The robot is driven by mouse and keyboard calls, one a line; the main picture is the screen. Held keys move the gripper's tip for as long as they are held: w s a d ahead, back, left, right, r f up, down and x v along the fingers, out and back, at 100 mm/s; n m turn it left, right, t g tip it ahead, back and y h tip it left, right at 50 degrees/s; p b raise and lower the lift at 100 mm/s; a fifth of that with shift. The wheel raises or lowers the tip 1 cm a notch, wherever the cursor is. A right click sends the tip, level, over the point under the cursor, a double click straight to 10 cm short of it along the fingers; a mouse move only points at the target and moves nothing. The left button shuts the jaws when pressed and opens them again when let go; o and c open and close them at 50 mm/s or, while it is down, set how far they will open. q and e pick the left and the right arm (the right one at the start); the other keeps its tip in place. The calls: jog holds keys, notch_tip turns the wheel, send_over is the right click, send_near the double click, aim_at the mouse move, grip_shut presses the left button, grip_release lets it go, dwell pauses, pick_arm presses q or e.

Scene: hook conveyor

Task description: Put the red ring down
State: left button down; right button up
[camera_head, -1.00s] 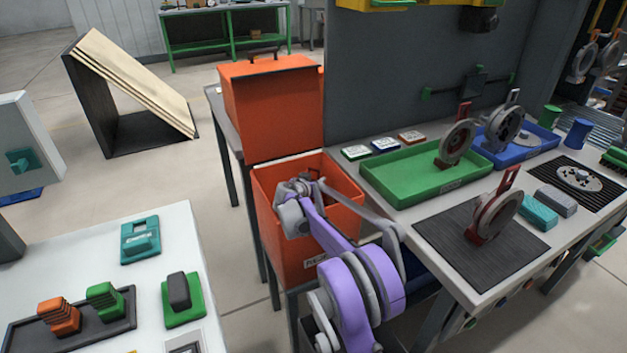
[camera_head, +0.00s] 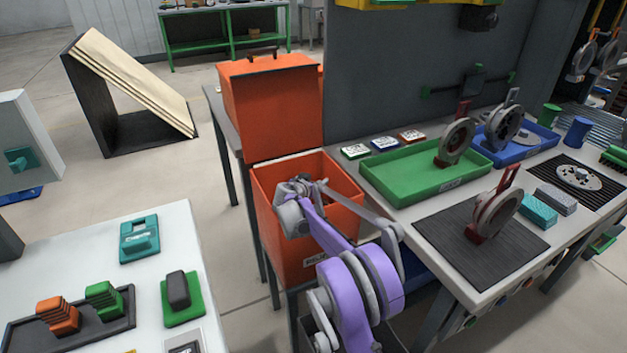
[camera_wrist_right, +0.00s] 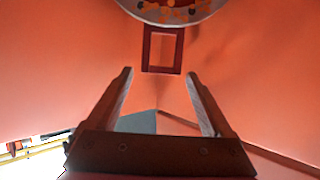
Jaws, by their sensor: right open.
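In the right wrist view, a grey disc with orange patches (camera_wrist_right: 172,10) and a dark red rectangular loop (camera_wrist_right: 162,50) shows inside the orange bin (camera_head: 345,205). My right gripper (camera_wrist_right: 159,74) is open and points into the bin; the red loop is just beyond its fingertips, apart from both fingers. In the head view the bin wall and my wrist hide the fingertips and this piece. Another grey-and-red disc with a red loop (camera_head: 495,213) stands on a dark ribbed mat (camera_head: 470,255) on the right table. My left gripper is not in view.
An orange lid (camera_head: 270,115) stands raised behind the bin. A green tray (camera_head: 400,178) and a blue tray (camera_head: 540,147) hold further discs. Teal and grey blocks (camera_head: 538,209) lie by the mat. A white table (camera_head: 95,240) with small parts is at left.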

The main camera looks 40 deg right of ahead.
jog(key=p+v, duration=0.1)
jog(key=v, duration=0.7)
jog(key=shift+d+r, duration=0.2)
jog(key=shift+r, duration=0.1)
jog(key=shift+d, duration=0.1)
